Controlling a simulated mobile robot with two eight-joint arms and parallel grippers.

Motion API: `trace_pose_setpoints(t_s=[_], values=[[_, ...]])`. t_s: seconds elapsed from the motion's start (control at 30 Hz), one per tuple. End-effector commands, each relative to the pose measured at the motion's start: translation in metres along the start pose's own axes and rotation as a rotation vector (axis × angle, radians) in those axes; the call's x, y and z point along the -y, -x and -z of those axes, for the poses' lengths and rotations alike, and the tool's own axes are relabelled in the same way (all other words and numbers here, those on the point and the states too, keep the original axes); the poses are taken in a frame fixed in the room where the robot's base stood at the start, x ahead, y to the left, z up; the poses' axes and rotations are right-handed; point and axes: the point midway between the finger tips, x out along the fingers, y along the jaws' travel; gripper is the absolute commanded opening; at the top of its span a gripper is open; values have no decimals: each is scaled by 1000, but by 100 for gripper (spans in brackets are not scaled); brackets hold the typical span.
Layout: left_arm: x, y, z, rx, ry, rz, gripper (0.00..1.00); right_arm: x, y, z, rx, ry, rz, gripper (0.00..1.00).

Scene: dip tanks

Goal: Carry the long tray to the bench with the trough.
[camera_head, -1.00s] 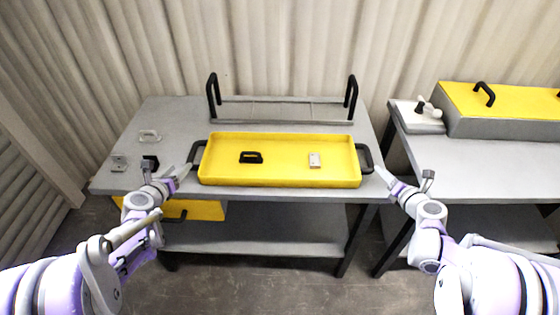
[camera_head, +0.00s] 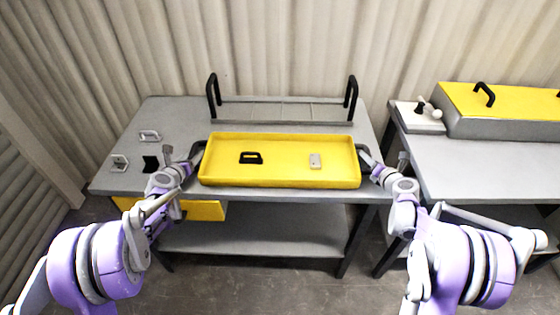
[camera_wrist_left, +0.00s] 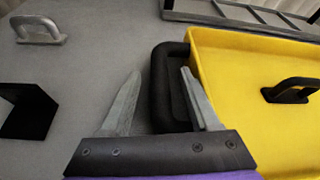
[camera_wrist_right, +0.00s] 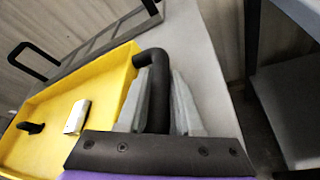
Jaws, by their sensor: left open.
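The long yellow tray (camera_head: 280,177) lies flat on the grey bench (camera_head: 200,110), with a black handle at each end. My left gripper (camera_head: 194,160) is at its left handle. In the left wrist view, the left gripper (camera_wrist_left: 165,85) is open, with one finger on each side of the handle's bar (camera_wrist_left: 160,95). My right gripper (camera_head: 370,163) is at the right handle. In the right wrist view, the right gripper's fingers (camera_wrist_right: 158,85) lie close against both sides of that handle (camera_wrist_right: 157,75). No trough can be made out for certain.
A black-handled piece (camera_head: 252,158) and a small pale block (camera_head: 315,161) lie in the tray. A grey rack (camera_head: 285,110) with two black handles stands behind it. A second bench (camera_head: 470,175) at right bears a yellow-topped box (camera_head: 510,102), with bare surface in front.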

Motion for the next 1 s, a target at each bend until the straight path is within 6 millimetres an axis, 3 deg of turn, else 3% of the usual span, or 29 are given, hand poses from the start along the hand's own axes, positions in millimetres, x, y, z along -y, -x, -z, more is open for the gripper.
trace_pose_setpoints(t_s=[0.17,0.2,0.37,0.53,1.0], values=[[0,0,0,0,0,0,62,0,0,0,0,0,0,34],[0,0,0,0,0,0,58,0,0,0,0,0,0,31],[0,0,0,0,0,0,30,0,0,0,0,1,0,2],[0,0,0,0,0,0,0,0,0,0,0,1,0,0],[0,0,0,0,0,0,0,0,0,0,0,1,0,0]])
